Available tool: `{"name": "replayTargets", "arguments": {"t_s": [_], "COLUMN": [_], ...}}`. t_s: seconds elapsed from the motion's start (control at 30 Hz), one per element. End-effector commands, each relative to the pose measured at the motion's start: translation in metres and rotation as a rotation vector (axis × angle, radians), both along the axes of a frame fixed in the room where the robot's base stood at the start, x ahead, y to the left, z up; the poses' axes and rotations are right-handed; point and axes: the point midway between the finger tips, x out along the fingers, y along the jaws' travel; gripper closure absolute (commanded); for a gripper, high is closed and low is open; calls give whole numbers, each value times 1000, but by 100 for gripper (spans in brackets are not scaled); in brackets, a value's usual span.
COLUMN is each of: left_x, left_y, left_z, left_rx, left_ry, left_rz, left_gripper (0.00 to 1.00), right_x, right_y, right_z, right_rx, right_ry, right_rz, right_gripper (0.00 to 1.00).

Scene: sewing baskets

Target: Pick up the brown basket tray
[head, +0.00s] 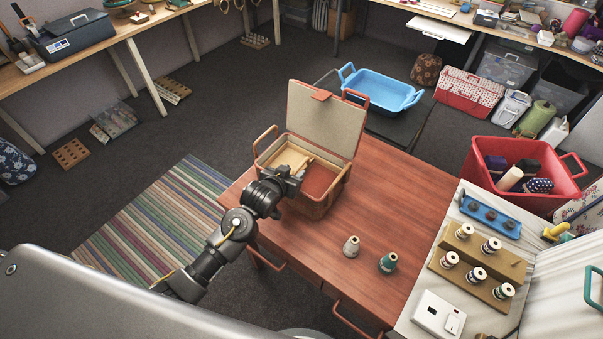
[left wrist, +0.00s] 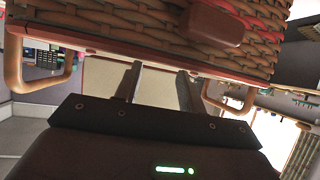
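A brown wicker basket (head: 318,207) stands on the wooden table with its lid (head: 326,118) raised. Inside it, a tan tray (head: 290,158) shows at the left, beside a red-brown section (head: 319,179). My left gripper (head: 294,176) is at the basket's front left rim and hides part of it. In the left wrist view, the fingers (left wrist: 158,75) are apart with nothing seen between them; the wicker wall (left wrist: 150,28) fills the top of that view, with a looped handle (left wrist: 40,70) at the left. My right gripper is not in view.
A blue tub (head: 378,88) is behind the table. A red bin (head: 527,160) and a light side table (head: 402,322) with spool racks are at the right. The table is clear around the spools.

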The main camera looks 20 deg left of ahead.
Motion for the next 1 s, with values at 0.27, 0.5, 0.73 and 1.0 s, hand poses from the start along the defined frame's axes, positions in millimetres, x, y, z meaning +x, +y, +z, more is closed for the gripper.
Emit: {"name": "replayTargets", "arguments": {"t_s": [0.27, 0.5, 0.73, 1.0], "left_x": [32, 38, 37, 37], "left_y": [-6, -7, -7, -7], "left_z": [-15, -20, -20, -20], "left_rx": [0, 1, 1, 0], "left_ry": [0, 0, 0, 0], "left_rz": [0, 0, 0, 0], "left_gripper": [60, 60, 75, 100], "right_x": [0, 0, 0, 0], "right_y": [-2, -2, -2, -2], "right_z": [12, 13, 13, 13], "right_rx": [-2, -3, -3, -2], "right_ry": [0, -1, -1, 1], "right_rz": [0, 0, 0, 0], "right_gripper": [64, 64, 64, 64]}}
